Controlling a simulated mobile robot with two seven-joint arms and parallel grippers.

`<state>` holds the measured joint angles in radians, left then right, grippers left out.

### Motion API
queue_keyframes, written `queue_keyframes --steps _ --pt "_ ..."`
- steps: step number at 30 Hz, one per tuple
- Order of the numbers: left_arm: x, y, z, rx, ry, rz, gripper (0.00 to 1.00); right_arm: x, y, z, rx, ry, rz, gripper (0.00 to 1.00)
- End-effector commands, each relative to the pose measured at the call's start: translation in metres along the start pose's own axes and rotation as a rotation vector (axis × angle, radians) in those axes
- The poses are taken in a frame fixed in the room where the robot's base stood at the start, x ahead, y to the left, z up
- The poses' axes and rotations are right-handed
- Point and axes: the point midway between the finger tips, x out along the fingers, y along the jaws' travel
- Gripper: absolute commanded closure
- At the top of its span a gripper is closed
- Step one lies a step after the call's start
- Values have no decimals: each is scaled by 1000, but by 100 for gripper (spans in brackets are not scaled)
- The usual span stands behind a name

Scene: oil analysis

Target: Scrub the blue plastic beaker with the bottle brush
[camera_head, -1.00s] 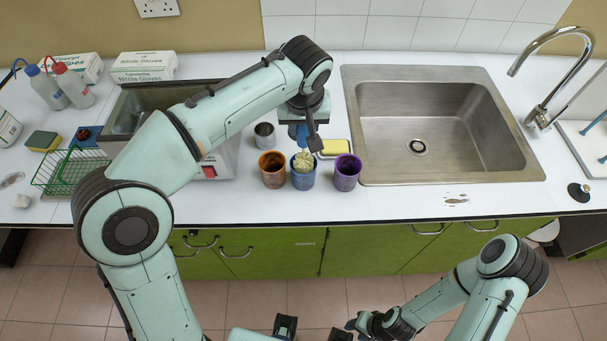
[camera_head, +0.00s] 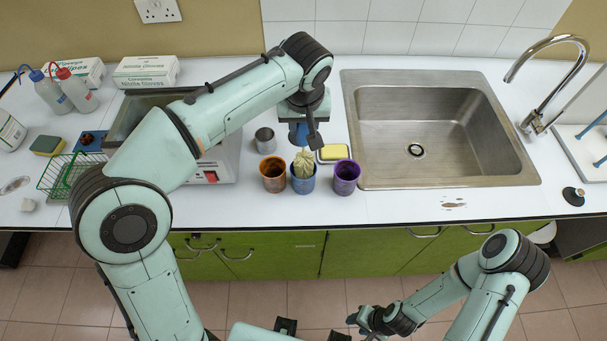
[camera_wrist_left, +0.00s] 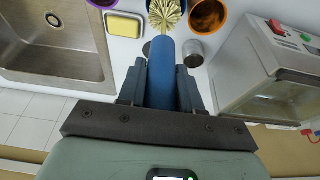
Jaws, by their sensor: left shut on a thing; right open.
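The blue plastic beaker (camera_head: 303,185) stands upright on the white counter, between an orange beaker (camera_head: 273,176) and a purple beaker (camera_head: 345,178). My left gripper (camera_head: 303,134) is shut on the blue handle (camera_wrist_left: 161,75) of the bottle brush, above and behind the beaker. The brush's pale bristle head (camera_head: 303,163) is at the beaker's mouth, with much of it showing above the rim. Its lower end is hidden, so its depth inside cannot be told. The bristles also show in the left wrist view (camera_wrist_left: 167,12). My right gripper (camera_head: 360,322) is empty, low in front of the counter.
A small metal cup (camera_head: 265,140) stands behind the orange beaker. A yellow sponge (camera_head: 333,153) lies behind the purple beaker. The steel sink (camera_head: 357,130) is to the right. A grey device with a red switch (camera_head: 225,165) is to the left. The counter front is clear.

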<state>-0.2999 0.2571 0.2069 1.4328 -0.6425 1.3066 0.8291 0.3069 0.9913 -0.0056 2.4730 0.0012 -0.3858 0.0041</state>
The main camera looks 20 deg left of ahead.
Motion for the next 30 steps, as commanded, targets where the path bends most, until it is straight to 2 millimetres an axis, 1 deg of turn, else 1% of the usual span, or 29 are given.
queue_keyframes --steps 8,15,18,27,30 --pt "6 0 3 0 -2 -1 96 5 3 3 2 -4 1 57" --pt "28 0 10 1 -2 -1 96 20 10 9 5 -14 5 57" --pt "34 0 12 1 -2 -1 96 24 12 11 6 -17 6 57" --pt "33 0 11 0 0 0 96 23 12 10 6 -16 5 57" --pt "30 0 10 0 1 0 96 20 10 9 5 -14 5 57"
